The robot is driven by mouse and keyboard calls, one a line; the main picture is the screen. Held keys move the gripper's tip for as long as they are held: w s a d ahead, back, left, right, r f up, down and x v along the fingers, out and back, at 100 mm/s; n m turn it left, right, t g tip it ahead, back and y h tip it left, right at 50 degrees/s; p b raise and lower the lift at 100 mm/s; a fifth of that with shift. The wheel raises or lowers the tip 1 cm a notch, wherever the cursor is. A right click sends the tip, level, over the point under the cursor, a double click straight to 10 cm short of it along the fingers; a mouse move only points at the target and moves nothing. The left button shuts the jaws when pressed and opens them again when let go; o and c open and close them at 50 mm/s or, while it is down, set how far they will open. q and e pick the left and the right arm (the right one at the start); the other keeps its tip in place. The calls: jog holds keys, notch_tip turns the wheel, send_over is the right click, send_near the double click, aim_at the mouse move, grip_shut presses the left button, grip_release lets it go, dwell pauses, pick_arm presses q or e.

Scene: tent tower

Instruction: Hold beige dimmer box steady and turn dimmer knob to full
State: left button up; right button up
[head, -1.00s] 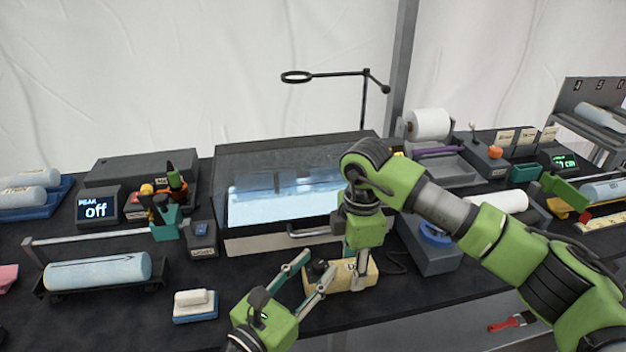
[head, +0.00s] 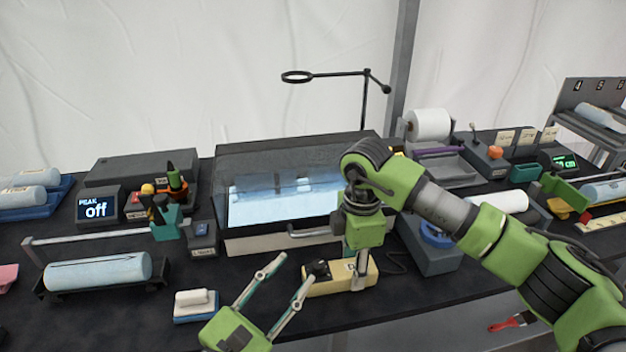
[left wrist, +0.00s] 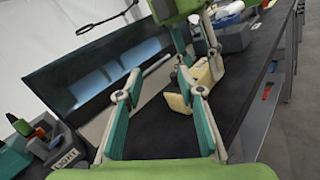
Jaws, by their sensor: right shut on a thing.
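The beige dimmer box (head: 332,287) sits near the front edge of the dark table. Its dark dimmer knob (head: 318,268) stands on top at the left end; I cannot tell its setting. My right gripper (head: 360,272) comes down from above and is shut on the box's right part. My left gripper (head: 292,263) is open and empty, left of the box, with its right fingertip close to the knob end. In the left wrist view the box (left wrist: 177,102) lies beyond the open fingers (left wrist: 160,78), partly hidden by the right finger.
A light table with a lit pane (head: 270,205) and front handle stands behind the box. A white and blue eraser-like block (head: 195,305) lies left of my left gripper. A grey box with a blue ring (head: 435,250) stands at right.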

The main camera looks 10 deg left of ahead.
pick_arm(q)
jog(key=w+d+r+m+t+h, duration=0.3)
jog(key=w+r+m, duration=0.7)
jog(key=r+m, duration=0.4)
jog(key=shift+w+m+t, duration=0.35)
jog(key=shift+m+t, duration=0.05)
jog(key=shift+m, duration=0.7)
jog(key=shift+d, duration=0.1)
